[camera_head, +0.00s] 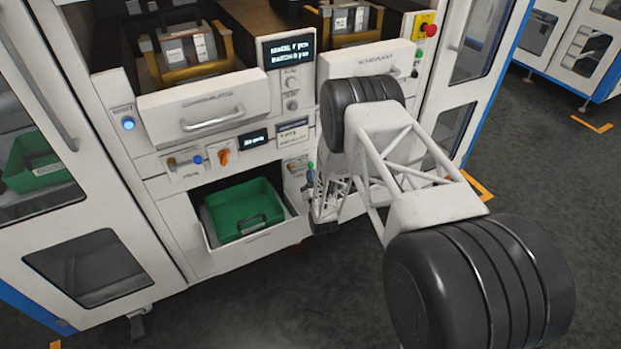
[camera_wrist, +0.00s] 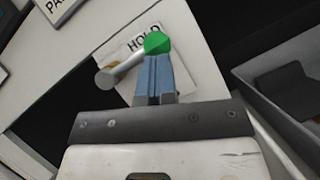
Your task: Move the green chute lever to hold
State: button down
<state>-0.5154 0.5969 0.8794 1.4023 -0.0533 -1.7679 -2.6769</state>
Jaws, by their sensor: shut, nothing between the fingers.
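The chute lever has a green knob (camera_wrist: 157,43) on a metal rod (camera_wrist: 130,62) that runs from a round grey end at lower left. The knob lies at the right end of the HOLD label (camera_wrist: 143,38), partly over the plate. My gripper (camera_wrist: 156,62) is shut and empty, with its blue fingers pointing up at the knob's underside. The fingertips look touching or very close to the knob; I cannot tell which. In the head view the green knob (camera_head: 310,166) is small, on the panel just above my fingers.
A second label (camera_wrist: 58,8), cut off, starts with "PA". The open lower bay holds a green bin (camera_head: 243,211), left of the lever. A white drawer (camera_head: 205,108) is above. A red stop button (camera_head: 431,30) sits at upper right. Open floor lies in front.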

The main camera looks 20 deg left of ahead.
jog(key=shift+w+a+r, duration=0.1)
jog(key=shift+w+r, duration=0.15)
jog(key=shift+r, duration=0.2)
jog(key=shift+f, duration=0.15)
jog(key=w+a+f+v, duration=0.1)
jog(key=f+v, duration=0.2)
jog(key=v, duration=1)
jog(key=shift+s, duration=0.2)
jog(key=shift+f, duration=0.1)
